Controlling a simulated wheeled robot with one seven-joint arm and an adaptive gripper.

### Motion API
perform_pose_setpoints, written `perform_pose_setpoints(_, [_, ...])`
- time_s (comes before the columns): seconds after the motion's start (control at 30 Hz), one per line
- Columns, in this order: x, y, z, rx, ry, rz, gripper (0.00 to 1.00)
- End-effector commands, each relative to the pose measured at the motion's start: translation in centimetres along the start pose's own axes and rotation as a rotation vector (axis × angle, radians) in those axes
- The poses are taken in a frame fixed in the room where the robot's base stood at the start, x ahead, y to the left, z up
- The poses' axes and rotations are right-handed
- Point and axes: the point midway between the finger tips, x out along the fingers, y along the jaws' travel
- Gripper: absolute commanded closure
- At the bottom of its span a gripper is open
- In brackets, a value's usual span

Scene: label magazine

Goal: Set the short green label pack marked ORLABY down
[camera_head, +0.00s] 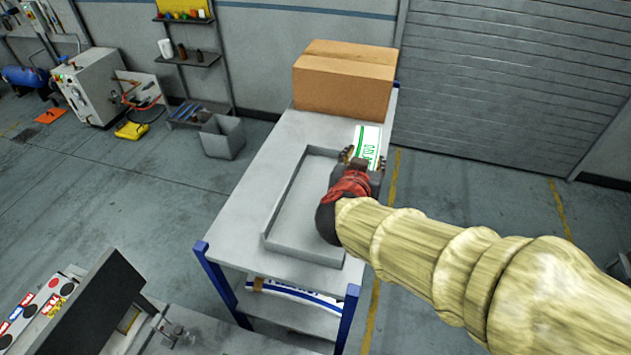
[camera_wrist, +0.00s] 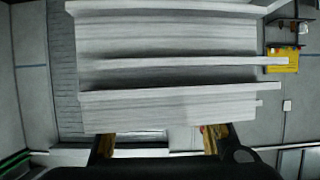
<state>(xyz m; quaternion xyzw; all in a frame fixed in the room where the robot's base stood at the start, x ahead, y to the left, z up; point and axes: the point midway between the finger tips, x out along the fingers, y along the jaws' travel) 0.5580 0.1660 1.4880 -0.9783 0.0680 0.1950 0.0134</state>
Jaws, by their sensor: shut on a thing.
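The label pack (camera_head: 369,135) is white with green lettering, partly covered, so I cannot read the whole name. My gripper (camera_head: 364,160) is shut on its near end, and the pack extends beyond the fingers toward the carton. It is over the right part of the grey table (camera_head: 268,150); whether it touches the top, I cannot tell. In the wrist view the white layered edges of the pack (camera_wrist: 170,65) fill the middle, with my gripper's fingers (camera_wrist: 158,142) at its lower edge.
A shallow grey tray (camera_head: 278,212) lies on the table, partly hidden by my arm. A closed cardboard carton (camera_head: 343,82) stands at the table's far end. The tabletop is bare left of the tray. A grey bin (camera_head: 222,138) stands on the floor at left.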

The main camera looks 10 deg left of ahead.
Motion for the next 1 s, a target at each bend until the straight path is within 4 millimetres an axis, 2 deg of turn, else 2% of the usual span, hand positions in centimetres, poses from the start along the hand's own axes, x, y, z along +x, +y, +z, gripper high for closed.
perform_pose_setpoints(0.03, [0.3, -1.3, 0.5, -0.004, -0.002, -0.004, 0.91])
perform_pose_setpoints(0.3, [1.8, -7.3, 2.7, -0.002, -0.001, -0.003, 0.91])
perform_pose_setpoints(0.5, [3.3, -9.9, 5.7, -0.002, 0.000, -0.002, 0.91])
perform_pose_setpoints(0.77, [4.2, -11.4, 7.3, 0.000, 0.001, -0.001, 0.91])
perform_pose_setpoints(0.83, [4.5, -12.0, 8.0, -0.001, 0.000, -0.001, 0.91])
perform_pose_setpoints(1.0, [5.4, -11.9, 10.1, -0.001, 0.000, -0.001, 0.91])
